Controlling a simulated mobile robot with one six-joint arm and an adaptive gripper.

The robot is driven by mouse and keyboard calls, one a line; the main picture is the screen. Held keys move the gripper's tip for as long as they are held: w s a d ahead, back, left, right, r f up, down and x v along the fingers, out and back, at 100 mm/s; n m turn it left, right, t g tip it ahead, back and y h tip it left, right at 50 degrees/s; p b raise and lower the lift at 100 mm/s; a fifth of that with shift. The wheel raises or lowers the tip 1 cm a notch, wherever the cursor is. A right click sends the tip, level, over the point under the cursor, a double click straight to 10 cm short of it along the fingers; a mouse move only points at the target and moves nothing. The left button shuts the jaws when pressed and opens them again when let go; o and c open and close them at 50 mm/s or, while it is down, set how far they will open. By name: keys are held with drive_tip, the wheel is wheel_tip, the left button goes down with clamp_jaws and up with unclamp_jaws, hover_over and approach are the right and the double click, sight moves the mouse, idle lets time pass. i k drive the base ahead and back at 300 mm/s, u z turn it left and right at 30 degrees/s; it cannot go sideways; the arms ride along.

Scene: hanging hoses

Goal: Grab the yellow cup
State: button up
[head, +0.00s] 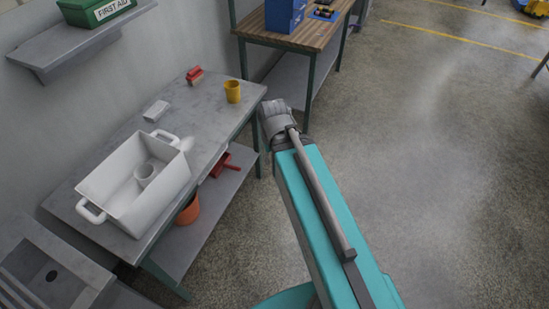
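The yellow cup (233,91) stands upright on the grey table (190,108), near its right edge toward the far end. My teal arm reaches up from the bottom of the head view, and its grey end (275,118) is to the right of the cup, apart from it and beside the table's edge. The fingers of my gripper are not visible; the arm hides them.
A red brush (194,75) and a white block (156,110) lie near the wall. A wooden workbench (300,32) stands behind.

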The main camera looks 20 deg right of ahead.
sight(232, 87)
drive_tip(key=z, duration=0.05)
drive_tip(key=k, duration=0.65)
drive_tip(key=z, duration=0.6)
drive_tip(key=i, duration=1.7)
drive_tip(key=u, duration=0.6)
